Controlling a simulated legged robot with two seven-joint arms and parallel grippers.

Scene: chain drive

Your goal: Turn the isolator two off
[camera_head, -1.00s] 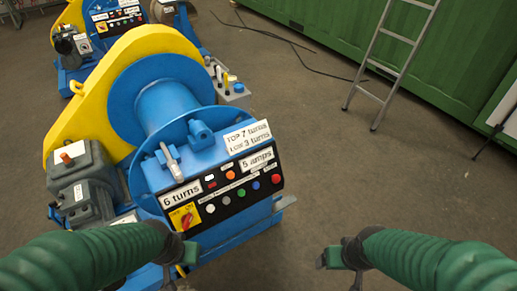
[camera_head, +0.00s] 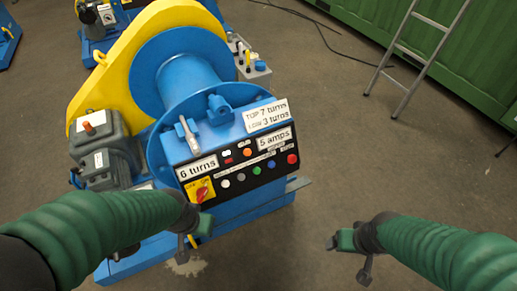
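A rotary isolator switch (camera_head: 200,190), red on a yellow plate, sits at the left end of the black control panel (camera_head: 255,178) on the near blue winch machine. A "6 turns" label (camera_head: 197,169) is just above it. No number that marks it as isolator two is readable. My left gripper (camera_head: 188,228) is just below and left of the switch in the picture; I see no clear contact. My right gripper (camera_head: 350,246) is over bare floor, right of the machine. Both are seen from behind, and their fingers are too unclear to tell open from shut.
Coloured buttons line the panel, with a red one (camera_head: 292,159) at its right end. A lever (camera_head: 188,136) stands above the panel. A grey motor (camera_head: 98,142) is at left. A ladder (camera_head: 416,60) leans by a green container (camera_head: 470,55). Floor on the right is clear.

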